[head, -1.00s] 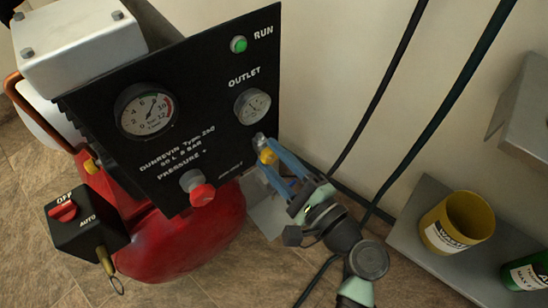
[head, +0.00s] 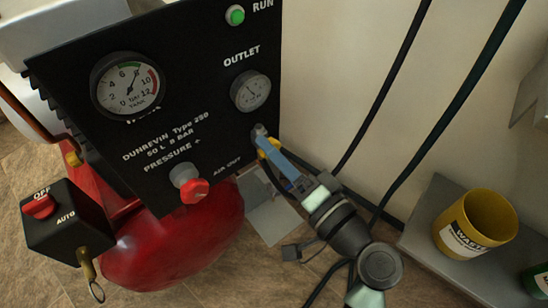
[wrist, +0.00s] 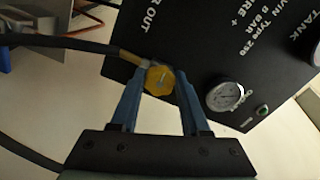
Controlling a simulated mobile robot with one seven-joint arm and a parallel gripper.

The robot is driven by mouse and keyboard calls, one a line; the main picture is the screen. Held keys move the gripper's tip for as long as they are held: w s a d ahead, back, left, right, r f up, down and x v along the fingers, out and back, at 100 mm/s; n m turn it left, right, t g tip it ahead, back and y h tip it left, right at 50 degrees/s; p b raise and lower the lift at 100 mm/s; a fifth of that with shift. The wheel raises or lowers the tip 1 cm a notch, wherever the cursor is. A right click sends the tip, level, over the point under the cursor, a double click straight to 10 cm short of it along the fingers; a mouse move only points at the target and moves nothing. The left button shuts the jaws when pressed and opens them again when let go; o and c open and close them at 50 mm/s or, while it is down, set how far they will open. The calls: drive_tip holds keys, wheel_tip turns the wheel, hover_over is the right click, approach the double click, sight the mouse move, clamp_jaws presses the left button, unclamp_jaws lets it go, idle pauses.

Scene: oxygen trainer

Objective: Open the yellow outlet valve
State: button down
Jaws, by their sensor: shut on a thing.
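The yellow outlet valve (head: 264,152) sits at the lower right of the black panel, below the outlet gauge (head: 250,91). Most of it is hidden behind my gripper in the head view. In the wrist view its round yellow knob (wrist: 159,81) shows between the two blue fingertips. My gripper (head: 269,148) is shut on the knob, with one finger on each side. In the head view the fingers overlap, seen nearly edge-on. The outlet gauge also shows upside down in the wrist view (wrist: 225,95); its needle is too small to read surely.
A red pressure knob (head: 195,190) is left of my gripper, with the tank gauge (head: 128,86) above. A switch box (head: 66,222) set at OFF stands lower left. Dark cables (head: 385,95) hang on the right. A yellow waste cup (head: 476,222) stands on a grey shelf.

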drive_tip(key=shift+w+d+f+n+b, duration=0.1)
drive_tip(key=shift+n+b, duration=3.35)
drive_tip(key=shift+n, duration=0.65)
drive_tip(key=shift+d+f+n+b, duration=0.1)
drive_tip(key=shift+n+b, duration=3.3)
drive_tip(key=shift+n, duration=0.7)
drive_tip(key=shift+r, duration=0.1)
drive_tip(key=shift+c, duration=1.9)
unclamp_jaws()
